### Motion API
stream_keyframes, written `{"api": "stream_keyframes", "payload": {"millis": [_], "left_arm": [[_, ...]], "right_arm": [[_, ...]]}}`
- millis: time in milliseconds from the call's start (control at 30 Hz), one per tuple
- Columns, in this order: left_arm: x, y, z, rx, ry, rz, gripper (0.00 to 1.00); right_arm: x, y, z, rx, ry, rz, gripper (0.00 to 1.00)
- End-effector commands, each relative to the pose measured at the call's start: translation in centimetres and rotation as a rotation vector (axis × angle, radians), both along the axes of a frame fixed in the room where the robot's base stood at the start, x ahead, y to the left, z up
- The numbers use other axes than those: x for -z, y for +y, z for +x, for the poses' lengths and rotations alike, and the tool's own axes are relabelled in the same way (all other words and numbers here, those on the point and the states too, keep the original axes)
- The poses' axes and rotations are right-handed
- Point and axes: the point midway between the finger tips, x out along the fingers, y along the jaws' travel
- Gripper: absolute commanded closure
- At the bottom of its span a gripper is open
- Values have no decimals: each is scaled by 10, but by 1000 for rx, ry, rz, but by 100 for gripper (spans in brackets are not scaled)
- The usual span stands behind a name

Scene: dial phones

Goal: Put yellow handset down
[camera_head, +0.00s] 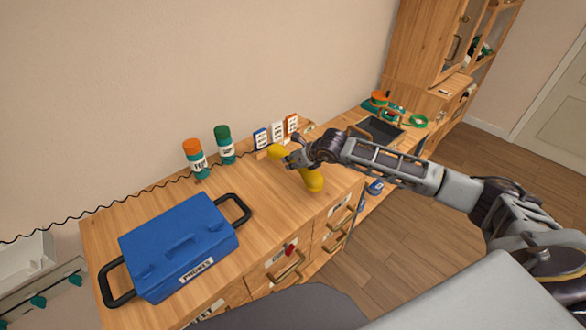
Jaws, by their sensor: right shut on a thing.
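The yellow handset (312,181) is over the right part of the wooden counter, beside the wall-side cards. My right gripper (291,160) is shut on the handset near its middle, and its fingers partly hide it. One yellow end points to the back left, the other to the front right. I cannot tell whether the handset touches the counter. A blue case labelled "PHONES" (175,241) lies closed on the left of the counter, with black handles at its two ends. My left gripper is not in view.
An orange-capped bottle (195,160) and a green-capped bottle (224,145) stand at the back. A dark cord (65,221) runs along the wall. Bare counter (265,207) lies between case and handset.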

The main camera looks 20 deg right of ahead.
Motion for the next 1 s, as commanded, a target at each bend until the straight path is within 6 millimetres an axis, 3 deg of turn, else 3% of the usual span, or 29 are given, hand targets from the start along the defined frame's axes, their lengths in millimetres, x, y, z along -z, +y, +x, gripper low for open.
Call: {"api": "stream_keyframes", "payload": {"millis": [333, 600, 1000], "left_arm": [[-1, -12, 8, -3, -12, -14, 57], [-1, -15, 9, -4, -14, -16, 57], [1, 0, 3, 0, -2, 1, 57]], "right_arm": [[36, 0, 0, 0, -1, -1, 100], [38, 0, 0, 0, -1, -1, 100], [40, 0, 0, 0, -1, -1, 100]]}}
